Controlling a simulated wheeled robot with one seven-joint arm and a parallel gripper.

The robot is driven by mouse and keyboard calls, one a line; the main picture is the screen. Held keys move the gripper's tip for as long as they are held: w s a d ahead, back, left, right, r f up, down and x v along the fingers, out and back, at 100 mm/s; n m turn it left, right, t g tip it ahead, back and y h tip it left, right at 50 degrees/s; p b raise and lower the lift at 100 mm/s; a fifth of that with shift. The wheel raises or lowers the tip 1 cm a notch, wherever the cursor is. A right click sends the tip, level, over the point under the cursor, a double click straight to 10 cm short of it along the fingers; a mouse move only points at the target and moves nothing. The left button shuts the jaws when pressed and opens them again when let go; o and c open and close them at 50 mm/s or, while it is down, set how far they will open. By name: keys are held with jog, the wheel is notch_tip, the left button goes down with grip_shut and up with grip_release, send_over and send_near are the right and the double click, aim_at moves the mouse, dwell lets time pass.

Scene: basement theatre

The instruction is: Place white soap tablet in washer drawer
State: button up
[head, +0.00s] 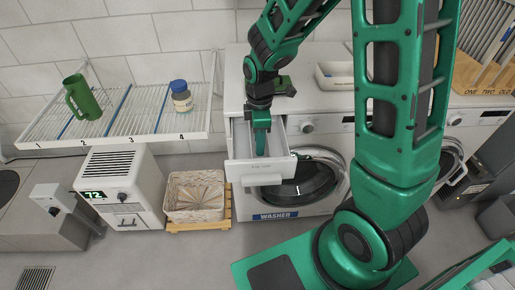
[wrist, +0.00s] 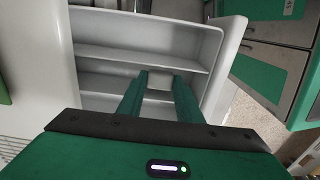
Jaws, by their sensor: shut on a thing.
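The washer drawer (head: 262,170) is pulled out from the upper left of the white washer (head: 236,100) in the head view. My gripper (head: 261,153) points down into the open drawer. In the wrist view the drawer (wrist: 95,52) has ridges or dividers across it, and my two fingers (wrist: 159,84) reach into it. A small pale piece, which looks like the white soap tablet (wrist: 158,95), shows between the fingers, and they are shut on it. The tablet is hidden in the head view. I cannot tell whether it touches the drawer floor.
The round washer door (head: 312,180) is below and right of the drawer. A white tray (head: 335,76) sits on the washer top. A wire shelf (head: 140,115) holds a green mug (head: 84,98) and a blue-lidded jar (head: 181,97).

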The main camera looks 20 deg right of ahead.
jog(key=shift+f, duration=1.9)
jog(key=o, duration=1)
jog(key=shift+f, duration=0.1)
notch_tip(320, 180, up, 12)
jog(key=shift+r, duration=0.15)
jog(key=s+d+r+m, duration=0.5)
jog(key=s+d+m, duration=0.4)
jog(key=d, duration=0.2)
jog(key=s+d+m, duration=0.2)
jog(key=s+m, duration=0.2)
jog(key=s+d+r+m, duration=0.1)
jog(key=s+d+m, duration=0.1)
jog(key=s+m, duration=0.2)
jog(key=s+d+r+m, duration=0.1)
jog(key=s+d+m, duration=0.1)
jog(key=s, duration=0.4)
jog(key=shift+s+r+m, duration=0.15)
jog(key=shift+s+m, duration=0.05)
jog(key=shift+m, duration=0.7)
